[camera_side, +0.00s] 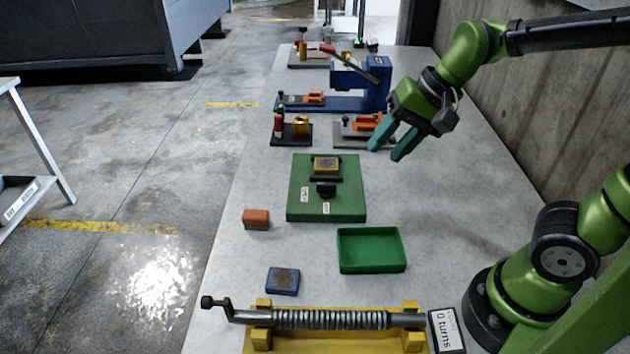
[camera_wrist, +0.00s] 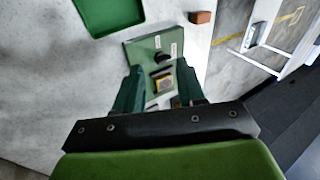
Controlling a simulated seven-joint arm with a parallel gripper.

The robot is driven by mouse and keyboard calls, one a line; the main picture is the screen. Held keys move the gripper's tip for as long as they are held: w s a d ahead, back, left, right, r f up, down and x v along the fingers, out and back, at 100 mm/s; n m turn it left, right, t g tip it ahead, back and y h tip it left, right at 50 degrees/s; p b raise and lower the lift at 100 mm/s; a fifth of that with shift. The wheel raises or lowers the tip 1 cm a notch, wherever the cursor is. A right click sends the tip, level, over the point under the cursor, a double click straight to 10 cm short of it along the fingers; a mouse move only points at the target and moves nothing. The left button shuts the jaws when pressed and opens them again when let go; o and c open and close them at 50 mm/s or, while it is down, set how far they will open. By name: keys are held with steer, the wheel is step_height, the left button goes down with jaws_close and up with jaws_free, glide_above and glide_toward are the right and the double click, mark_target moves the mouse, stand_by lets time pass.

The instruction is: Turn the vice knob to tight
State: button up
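The vice is a green base plate (camera_side: 345,207) in the middle of the table. A small black knob (camera_side: 326,189) sits on it, with two small white labels whose text is too small to read. Behind the knob, a yellow-framed block (camera_side: 326,165) sits in a dark holder. The wrist view also shows the plate (camera_wrist: 138,50), the knob (camera_wrist: 161,57) and the block (camera_wrist: 162,83). My gripper (camera_side: 387,150) is open and empty, raised above the table, behind and to the right of the knob. Its teal fingers (camera_wrist: 158,82) flank the block in the wrist view.
An empty green tray (camera_side: 371,269), a red-brown block (camera_side: 256,219) and a blue block (camera_side: 283,281) lie in front. A spring bar on a yellow stand (camera_side: 335,342) is nearest. A blue lever press (camera_side: 362,92) and small fixtures stand behind. A wall borders the right.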

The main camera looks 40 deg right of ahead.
steer(key=w+d+f+m+g, duration=0.1)
steer(key=w+d+f+m, duration=0.1)
steer(key=w+m, duration=0.5)
steer(key=m, duration=1.2)
glide_toward(328, 184)
steer(key=x, duration=0.9)
steer(key=shift+w, duration=0.15)
steer(key=shift+c, duration=0.3)
jaws_close()
